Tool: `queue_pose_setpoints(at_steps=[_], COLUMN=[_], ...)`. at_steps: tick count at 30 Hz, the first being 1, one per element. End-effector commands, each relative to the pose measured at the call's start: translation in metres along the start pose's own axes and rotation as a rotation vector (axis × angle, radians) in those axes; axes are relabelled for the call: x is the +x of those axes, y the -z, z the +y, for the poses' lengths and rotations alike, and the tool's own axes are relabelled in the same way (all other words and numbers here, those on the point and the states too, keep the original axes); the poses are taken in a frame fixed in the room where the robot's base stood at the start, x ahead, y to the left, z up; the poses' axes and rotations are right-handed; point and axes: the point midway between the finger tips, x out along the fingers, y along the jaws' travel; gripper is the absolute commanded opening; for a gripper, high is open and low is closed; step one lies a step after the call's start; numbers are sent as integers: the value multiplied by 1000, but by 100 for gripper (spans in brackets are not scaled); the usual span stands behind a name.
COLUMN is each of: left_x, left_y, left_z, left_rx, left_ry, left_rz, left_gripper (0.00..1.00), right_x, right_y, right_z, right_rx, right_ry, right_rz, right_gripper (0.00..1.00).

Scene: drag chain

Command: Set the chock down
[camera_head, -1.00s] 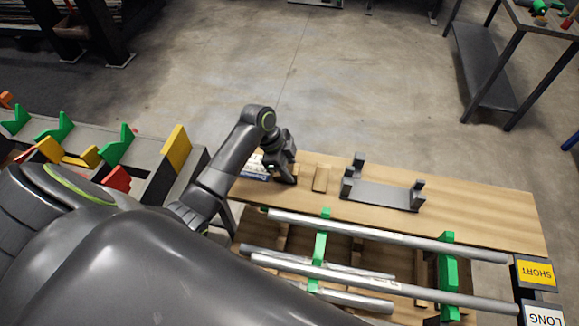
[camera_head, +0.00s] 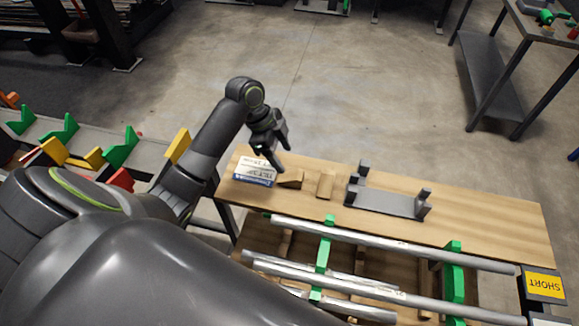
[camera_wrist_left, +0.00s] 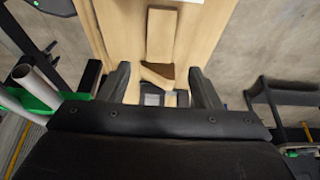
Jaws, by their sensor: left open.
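A small wooden wedge-shaped chock (camera_head: 291,179) lies on the wooden table top, just left of a second wooden block (camera_head: 325,185). My left gripper (camera_head: 283,158) is open and empty, above and slightly left of the chock in the head view. In the left wrist view, the chock (camera_wrist_left: 157,76) shows between the open fingertips, and the second block (camera_wrist_left: 160,36) lies just beyond it. I cannot tell the exact gap between the fingers and the chock. My right gripper is not in view.
A blue-and-white labelled card (camera_head: 255,171) lies left of the chock. A grey cradle (camera_head: 388,203) with upright ends stands to the right. Several metal tubes (camera_head: 390,245) rest on green supports nearer me. The table's far right part is bare.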

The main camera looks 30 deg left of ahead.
Motion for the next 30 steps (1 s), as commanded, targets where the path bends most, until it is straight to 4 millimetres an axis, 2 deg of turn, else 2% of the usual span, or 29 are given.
queue_pose_setpoints(at_steps=[3,9,30], left_x=[-19,-34,-34], left_y=[-1,0,0], left_z=[-1,0,0], left_rx=[2,1,0], left_ry=[3,-1,-1], left_rz=[-3,-1,0], left_gripper=[58,58,58], right_x=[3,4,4], right_y=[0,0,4], right_z=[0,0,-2], right_rx=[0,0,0], right_ry=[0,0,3], right_rz=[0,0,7], right_gripper=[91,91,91])
